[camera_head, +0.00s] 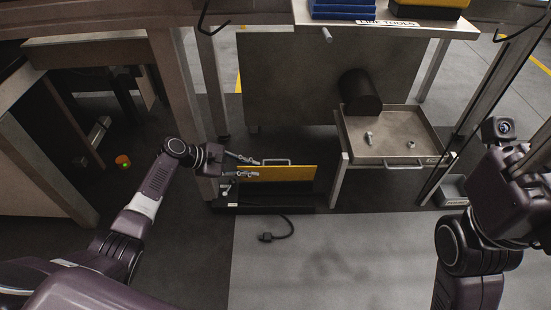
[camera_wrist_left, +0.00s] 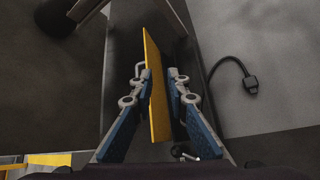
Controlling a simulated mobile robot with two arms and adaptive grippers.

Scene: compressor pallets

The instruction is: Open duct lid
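The duct lid (camera_head: 288,174) is a yellow panel standing upright on edge over a low dark box (camera_head: 262,209) at floor level. A grey handle (camera_head: 275,162) shows on its far side. In the left wrist view the lid (camera_wrist_left: 157,95) stands between the fingers of my left gripper (camera_wrist_left: 160,85). The left finger is close to the panel; I cannot tell whether it touches. A gap shows on the right. My left gripper (camera_head: 248,167) is open at the lid's left end in the head view. My right arm is at the right edge; its fingers are not visible.
A dark cable with a plug (camera_head: 266,237) lies on the floor in front of the box. A metal tray table (camera_head: 387,148) with small metal parts stands at right. A table leg (camera_head: 205,75) rises near my left gripper.

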